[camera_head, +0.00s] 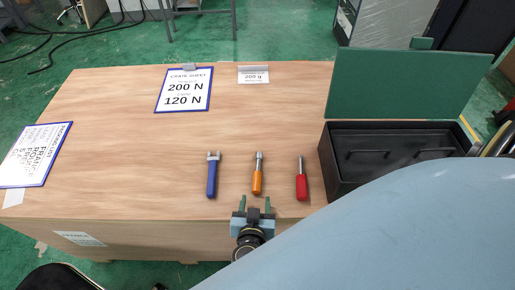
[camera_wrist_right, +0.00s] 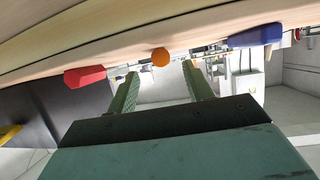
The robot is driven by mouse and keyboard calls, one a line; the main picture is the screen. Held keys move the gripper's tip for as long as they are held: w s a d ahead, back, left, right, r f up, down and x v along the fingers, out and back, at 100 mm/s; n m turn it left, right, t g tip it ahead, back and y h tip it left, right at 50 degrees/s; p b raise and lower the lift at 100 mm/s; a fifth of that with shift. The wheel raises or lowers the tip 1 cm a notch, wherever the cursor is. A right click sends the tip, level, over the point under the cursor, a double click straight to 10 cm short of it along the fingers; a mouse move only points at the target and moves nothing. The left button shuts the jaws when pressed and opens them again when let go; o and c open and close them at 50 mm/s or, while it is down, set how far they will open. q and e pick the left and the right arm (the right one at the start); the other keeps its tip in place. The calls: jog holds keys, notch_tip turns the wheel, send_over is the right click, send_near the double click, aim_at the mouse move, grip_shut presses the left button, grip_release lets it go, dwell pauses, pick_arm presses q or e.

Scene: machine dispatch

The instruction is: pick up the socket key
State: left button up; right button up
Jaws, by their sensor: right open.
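Three tools lie in a row on the wooden table. The orange-handled one (camera_head: 258,180) has a short silver cylindrical head and looks like the socket key. The blue tool (camera_head: 212,178) to its left has a forked head. The red-handled tool (camera_head: 301,184) to its right has a thin shaft. My right gripper (camera_head: 254,204) is open at the table's front edge, just short of the orange handle. In the right wrist view, the orange handle end (camera_wrist_right: 160,57) shows beyond the gap between the open, empty fingers (camera_wrist_right: 160,73). My left gripper is out of view.
A black case (camera_head: 335,172) with its green lid (camera_head: 405,85) raised stands at the right. A sheet in a blue frame (camera_head: 183,103) and a small card (camera_head: 254,78) are at the back. Another sheet (camera_head: 35,155) lies at the left. The table's left-middle is clear.

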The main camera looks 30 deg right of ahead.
aim_at(256, 194)
jog(key=b+x, duration=0.1)
jog(key=x, duration=0.3)
jog(key=shift+w+d+f, duration=0.1)
jog(key=shift+w+f, duration=0.1)
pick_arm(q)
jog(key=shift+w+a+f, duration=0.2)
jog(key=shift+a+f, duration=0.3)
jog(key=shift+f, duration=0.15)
pick_arm(e)
jog(key=shift+c, duration=0.3)
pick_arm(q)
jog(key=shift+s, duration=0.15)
pick_arm(e)
grip_shut()
jog(key=shift+r, duration=0.1)
